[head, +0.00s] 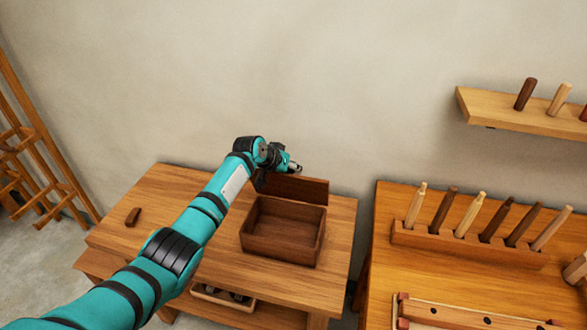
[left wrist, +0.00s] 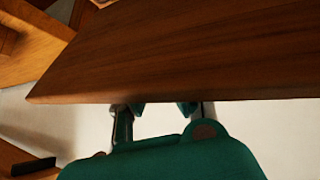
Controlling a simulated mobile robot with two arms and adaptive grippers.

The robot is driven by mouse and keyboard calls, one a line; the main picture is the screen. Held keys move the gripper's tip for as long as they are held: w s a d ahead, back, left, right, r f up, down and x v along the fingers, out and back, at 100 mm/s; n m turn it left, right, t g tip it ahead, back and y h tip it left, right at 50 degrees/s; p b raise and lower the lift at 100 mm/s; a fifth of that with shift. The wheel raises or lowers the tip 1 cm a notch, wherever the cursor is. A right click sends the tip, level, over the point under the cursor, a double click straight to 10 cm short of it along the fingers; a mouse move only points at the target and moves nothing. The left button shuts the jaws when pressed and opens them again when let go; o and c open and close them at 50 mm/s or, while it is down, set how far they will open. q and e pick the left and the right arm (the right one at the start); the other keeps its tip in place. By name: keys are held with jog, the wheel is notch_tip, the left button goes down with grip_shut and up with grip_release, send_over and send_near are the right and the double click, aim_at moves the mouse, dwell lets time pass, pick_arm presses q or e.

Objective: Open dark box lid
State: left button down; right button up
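The dark box (head: 281,249) sits on the wooden table (head: 165,190), and its empty inside shows from above. Its dark lid (head: 312,190) stands roughly upright along the back edge, so the box is open. My left gripper (head: 293,167) is at the lid's upper left part, at the back of the box. In the left wrist view the lid (left wrist: 190,55) fills the upper part and hides the fingertips. The two fingers of the gripper (left wrist: 160,108) show apart below its edge, with pale background between them. Contact with the lid cannot be told. My right gripper is out of view.
A small dark block (head: 133,217) lies on the table's left side. A tray (head: 223,299) is on the lower shelf. A second table (head: 460,285) with a peg rack (head: 465,245) stands at right, below a wall shelf (head: 520,114). The plain wall is close behind the lid.

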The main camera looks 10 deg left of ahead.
pick_arm(q)
jog(key=shift+w+a+r, duration=0.3)
jog(key=shift+w+r, duration=0.05)
jog(key=shift+r, duration=0.25)
jog(key=c, duration=1.6)
grip_release()
jog(key=o, duration=0.4)
jog(key=shift+s+a+f, duration=0.1)
jog(key=shift+s+a, duration=0.1)
jog(key=shift+s, duration=0.1)
jog(key=shift+o, duration=0.9)
jog(key=v, duration=1.1)
jog(key=shift+s, duration=0.35)
